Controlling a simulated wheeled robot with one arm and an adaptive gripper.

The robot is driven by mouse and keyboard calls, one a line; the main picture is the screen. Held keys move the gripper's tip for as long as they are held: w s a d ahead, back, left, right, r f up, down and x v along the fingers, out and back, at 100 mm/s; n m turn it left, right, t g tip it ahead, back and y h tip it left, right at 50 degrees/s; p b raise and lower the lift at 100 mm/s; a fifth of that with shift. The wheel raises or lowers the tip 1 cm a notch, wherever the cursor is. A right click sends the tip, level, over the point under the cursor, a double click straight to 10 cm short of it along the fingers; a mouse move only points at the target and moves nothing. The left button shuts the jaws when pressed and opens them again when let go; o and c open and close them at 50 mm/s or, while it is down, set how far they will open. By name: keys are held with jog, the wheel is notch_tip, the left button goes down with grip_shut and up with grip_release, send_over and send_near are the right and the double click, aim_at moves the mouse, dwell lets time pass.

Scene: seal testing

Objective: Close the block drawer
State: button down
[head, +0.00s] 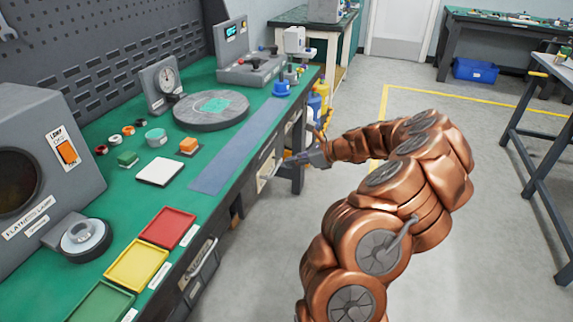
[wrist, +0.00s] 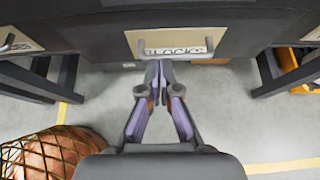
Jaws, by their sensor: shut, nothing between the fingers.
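The block drawer (wrist: 200,32) has a cream front with a label reading BLOCKS and a metal handle, at the top middle of the wrist view. In the head view the drawer front (head: 265,169) shows under the bench's right edge, partly hidden by the bench. I cannot tell how far out it stands. My gripper (wrist: 158,68) is shut and empty, its fingertips close to the lower edge of the drawer front. In the head view my gripper (head: 288,161) points left at the drawer; contact is not clear.
The green bench (head: 215,140) carries a round plate, gauge, small parts and coloured trays. Another drawer front (wrist: 22,42) with a handle is at the left of the wrist view. A dark table (head: 545,115) stands at the right. The grey floor (head: 500,230) between is clear.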

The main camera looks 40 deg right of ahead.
aim_at(262, 163)
jog(key=x, duration=0.8)
jog(key=shift+w+a+f+b, duration=0.15)
jog(key=shift+b, duration=0.25)
jog(key=shift+w, duration=0.1)
jog(key=w+a, duration=0.1)
jog(key=w+a+p, duration=0.1)
jog(key=w, duration=0.1)
jog(key=shift+w+a, duration=0.15)
jog(key=shift+w, duration=0.2)
jog(key=shift+a, duration=0.1)
